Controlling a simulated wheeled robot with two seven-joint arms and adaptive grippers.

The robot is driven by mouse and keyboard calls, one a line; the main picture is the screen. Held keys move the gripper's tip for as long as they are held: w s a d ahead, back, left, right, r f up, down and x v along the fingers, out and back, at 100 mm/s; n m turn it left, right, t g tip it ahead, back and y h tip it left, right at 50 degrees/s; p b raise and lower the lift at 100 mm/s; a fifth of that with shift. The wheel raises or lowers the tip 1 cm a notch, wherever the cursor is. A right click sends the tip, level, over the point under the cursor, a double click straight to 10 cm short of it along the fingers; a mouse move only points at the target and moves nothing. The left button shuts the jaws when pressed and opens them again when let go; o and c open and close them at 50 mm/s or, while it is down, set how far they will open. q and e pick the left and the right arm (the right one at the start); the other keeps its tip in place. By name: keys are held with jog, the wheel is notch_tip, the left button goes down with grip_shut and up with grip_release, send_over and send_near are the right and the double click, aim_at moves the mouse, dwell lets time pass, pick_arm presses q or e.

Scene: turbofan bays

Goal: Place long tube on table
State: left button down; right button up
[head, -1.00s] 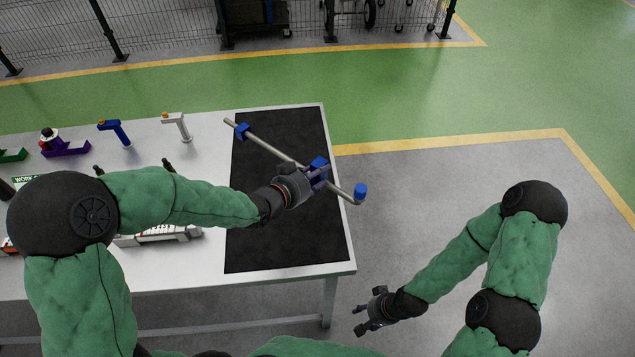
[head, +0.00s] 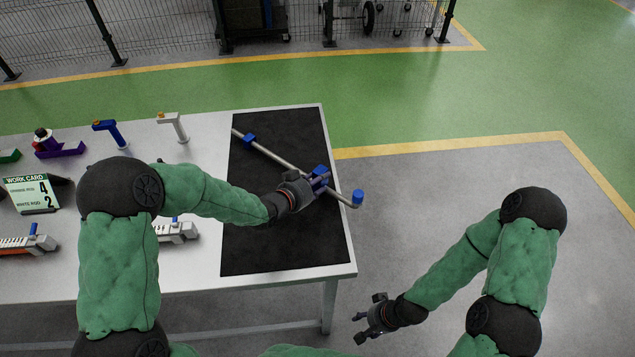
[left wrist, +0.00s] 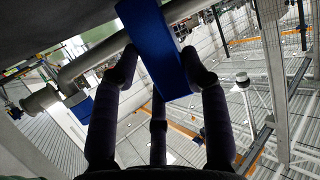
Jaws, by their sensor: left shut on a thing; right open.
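The long tube (head: 279,160) is a thin grey pipe with blue fittings and a bent end with a blue cap (head: 357,196). It lies diagonally over the black mat (head: 270,240) on the table (head: 200,275), its capped end past the table's right edge. My left gripper (head: 320,180) is shut on the tube's blue middle block, which fills the left wrist view (left wrist: 155,50) between the fingers. Whether the tube touches the mat is unclear. My right gripper (head: 365,325) is open and empty, in front of the table, over the floor.
On the table's left stand a white tool (head: 174,125), a blue tool (head: 110,130), a purple part (head: 62,150) and a work card (head: 32,193). A grey toothed part (head: 175,232) lies beside the mat. The mat's front is clear.

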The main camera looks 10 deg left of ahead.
pick_arm(q)
jog(key=c, duration=0.6)
grip_release()
jog(key=shift+c, duration=0.2)
jog(key=shift+s+r, duration=0.1)
jog(key=shift+r, duration=0.05)
jog(key=p+v, duration=0.2)
jog(key=v, duration=1)
jog(key=shift+p, duration=0.35)
